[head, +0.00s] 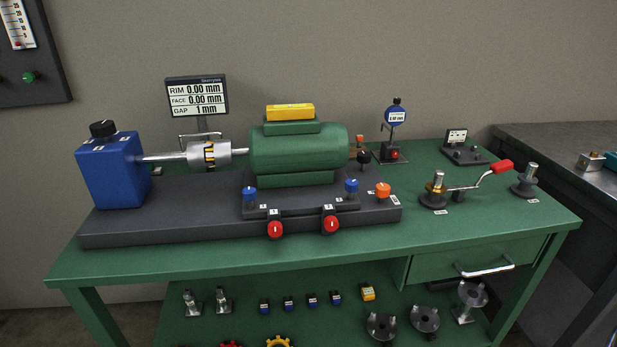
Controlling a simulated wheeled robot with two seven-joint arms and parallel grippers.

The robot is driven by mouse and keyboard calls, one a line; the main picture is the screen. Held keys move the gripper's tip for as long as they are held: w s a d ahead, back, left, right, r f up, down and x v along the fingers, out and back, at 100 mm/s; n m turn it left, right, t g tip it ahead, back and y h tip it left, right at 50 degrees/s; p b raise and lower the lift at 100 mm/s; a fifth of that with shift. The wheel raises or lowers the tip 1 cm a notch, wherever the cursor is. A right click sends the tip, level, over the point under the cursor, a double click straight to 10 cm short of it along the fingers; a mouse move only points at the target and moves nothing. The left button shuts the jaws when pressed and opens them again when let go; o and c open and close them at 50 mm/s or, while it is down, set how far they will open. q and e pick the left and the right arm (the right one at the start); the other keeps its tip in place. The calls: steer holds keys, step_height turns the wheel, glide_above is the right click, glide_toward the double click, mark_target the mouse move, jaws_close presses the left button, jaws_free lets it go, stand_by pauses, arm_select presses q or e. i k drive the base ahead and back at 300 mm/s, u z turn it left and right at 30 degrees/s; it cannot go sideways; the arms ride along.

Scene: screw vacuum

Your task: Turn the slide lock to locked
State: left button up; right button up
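No part is clearly marked as the slide lock, so I cannot tell which one it is or its state. A dark slide base (160,225) lies on the green bench. On it a green motor (298,150) sits in line with a blue block (112,170), joined by a silver shaft and coupling (208,155). Two red knobs (275,229) (330,224) are on the base's front. Two blue knobs (249,194) (351,186) flank the motor. An orange knob (383,189) stands at the base's right end, near a small label. Neither gripper is in view.
A display (197,97) reads RIM 0.00 mm, FACE 0.00 mm, GAP 1 mm. A dial gauge (395,115) stands behind right. A red-handled crank (502,167) is at the right. The bench top's front strip (300,260) is clear. A drawer (475,262) and a lower shelf with several parts are below.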

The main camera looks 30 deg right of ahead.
mark_target(383, 190)
steer(key=u, duration=0.9)
steer(key=k, duration=0.7)
steer(key=z, duration=1.15)
steer(key=i, duration=0.35)
